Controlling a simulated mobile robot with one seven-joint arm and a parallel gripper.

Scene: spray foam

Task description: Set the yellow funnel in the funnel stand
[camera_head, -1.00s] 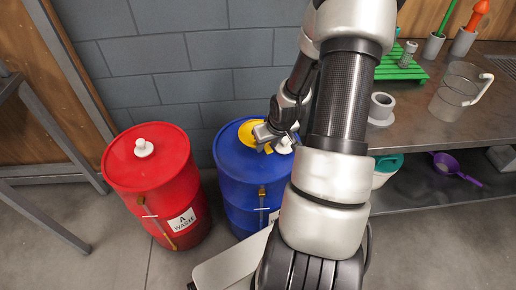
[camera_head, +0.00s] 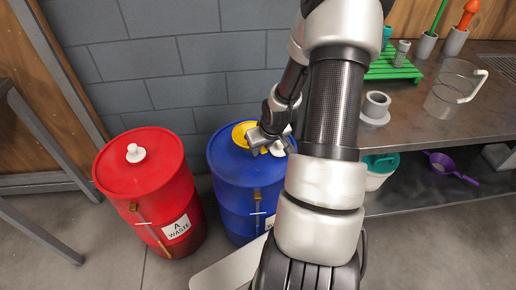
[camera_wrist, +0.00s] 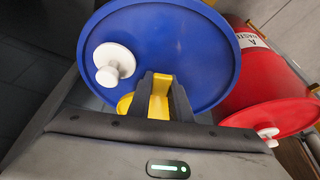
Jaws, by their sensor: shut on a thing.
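The yellow funnel (camera_head: 240,133) shows at the top of the blue drum (camera_head: 232,172), partly covered by my gripper. My gripper (camera_head: 262,142) is over the drum's lid. In the wrist view my gripper (camera_wrist: 161,98) is shut on a yellow part of the funnel (camera_wrist: 158,105), and a bit of its yellow rim shows left of the fingers. I cannot tell whether the funnel touches the lid. A grey hollow cylinder on a flat base, which looks like the funnel stand (camera_head: 376,106), stands on the bench and is empty.
A white cap (camera_wrist: 112,62) sits on the blue lid. A red drum (camera_head: 150,190) with a white cap stands to the left. The steel bench (camera_head: 425,130) on the right holds a clear jug (camera_head: 452,92) and a green rack (camera_head: 392,68). A purple scoop (camera_head: 450,165) lies below.

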